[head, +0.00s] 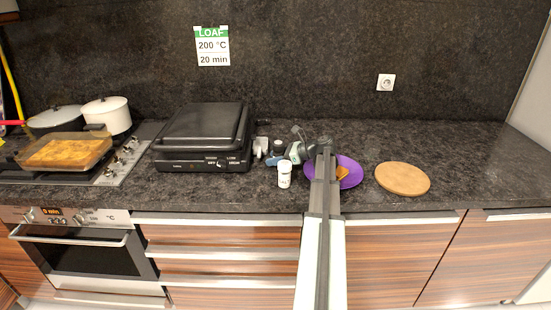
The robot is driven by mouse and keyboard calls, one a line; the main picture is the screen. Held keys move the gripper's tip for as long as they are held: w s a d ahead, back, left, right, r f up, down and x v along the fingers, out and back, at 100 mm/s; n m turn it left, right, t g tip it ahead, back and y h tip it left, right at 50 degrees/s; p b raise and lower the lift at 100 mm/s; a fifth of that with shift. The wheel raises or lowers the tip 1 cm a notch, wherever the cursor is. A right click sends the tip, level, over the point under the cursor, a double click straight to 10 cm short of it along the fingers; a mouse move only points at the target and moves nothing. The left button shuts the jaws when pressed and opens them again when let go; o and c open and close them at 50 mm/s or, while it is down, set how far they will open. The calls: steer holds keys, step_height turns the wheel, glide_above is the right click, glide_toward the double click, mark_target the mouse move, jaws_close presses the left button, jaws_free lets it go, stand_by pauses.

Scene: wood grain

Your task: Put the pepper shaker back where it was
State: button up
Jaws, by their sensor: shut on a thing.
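My gripper (277,156) is low over the counter, just right of the black grill, at the end of my arm. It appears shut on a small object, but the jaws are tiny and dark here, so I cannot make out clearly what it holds. A white shaker (284,176) with small dark lettering stands upright on the counter just in front of the gripper. The lettering is too small to read, so I cannot tell whether this is the pepper shaker. Another small pale object (261,146) is between the grill and the gripper.
The black grill (203,140) stands to the left. A purple plate (351,175) with an orange-brown piece is partly behind my arm. A round wooden board (402,179) lies to its right. A glass dish (66,152) and pots (107,115) are on the hob. The far right counter is clear.

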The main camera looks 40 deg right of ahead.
steer(key=shift+f, duration=0.1)
steer(key=o, duration=1.1)
steer(key=shift+s+d+r, duration=0.1)
steer(key=shift+r, duration=0.1)
steer(key=v, duration=1.1)
steer(key=shift+s+d+r, duration=0.1)
steer(key=shift+s+d, duration=0.1)
steer(key=shift+s, duration=0.15)
steer(key=shift+w, duration=0.1)
